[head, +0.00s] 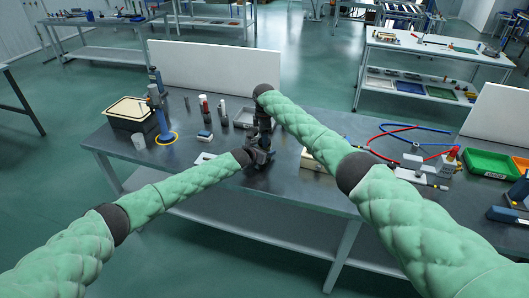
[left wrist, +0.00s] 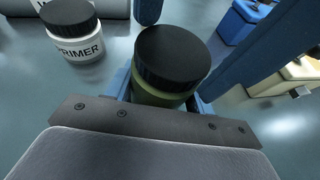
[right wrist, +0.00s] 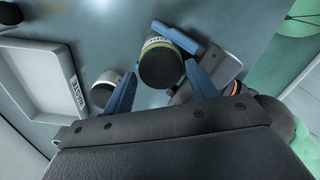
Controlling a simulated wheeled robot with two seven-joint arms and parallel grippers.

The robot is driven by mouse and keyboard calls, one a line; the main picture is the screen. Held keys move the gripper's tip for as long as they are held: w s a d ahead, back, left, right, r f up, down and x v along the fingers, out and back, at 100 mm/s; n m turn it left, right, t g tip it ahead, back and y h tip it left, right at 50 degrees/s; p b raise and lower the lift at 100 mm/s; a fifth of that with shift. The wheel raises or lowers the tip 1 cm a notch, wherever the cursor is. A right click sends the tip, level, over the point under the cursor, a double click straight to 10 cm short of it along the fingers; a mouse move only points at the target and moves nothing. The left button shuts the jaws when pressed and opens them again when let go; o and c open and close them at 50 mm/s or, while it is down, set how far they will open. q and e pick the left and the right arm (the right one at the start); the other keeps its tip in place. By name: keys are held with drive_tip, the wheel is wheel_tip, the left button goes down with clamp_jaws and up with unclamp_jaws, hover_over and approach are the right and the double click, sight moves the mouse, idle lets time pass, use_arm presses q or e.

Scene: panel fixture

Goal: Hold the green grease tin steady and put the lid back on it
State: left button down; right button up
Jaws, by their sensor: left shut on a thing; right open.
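The green grease tin (left wrist: 160,97) stands upright between the fingers of my left gripper (head: 259,157), which is shut on it. A black ribbed lid (left wrist: 172,55) sits on top of the tin; I cannot tell whether it is fully seated. In the right wrist view the lid (right wrist: 161,70) faces the camera, with a strip of the tin (right wrist: 154,44) showing beyond it. My right gripper (head: 263,132) is open above, with one blue finger on each side of the lid. In the head view the grippers hide the tin and lid.
A white primer jar (left wrist: 83,44) with a dark lid stands close to the tin. A grey labelled tray (right wrist: 40,85) lies nearby. Bottles (head: 204,106) and a cream bin (head: 128,112) stand left on the bench; red and blue hoses (head: 405,128) and green trays (head: 487,163) lie right.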

drive_tip(key=shift+f, duration=0.4)
drive_tip(key=c, duration=0.8)
drive_tip(key=shift+m, duration=1.6)
drive_tip(key=o, duration=0.9)
drive_tip(key=shift+c, duration=0.2)
drive_tip(key=shift+o, duration=1.1)
drive_tip(key=shift+a, duration=0.1)
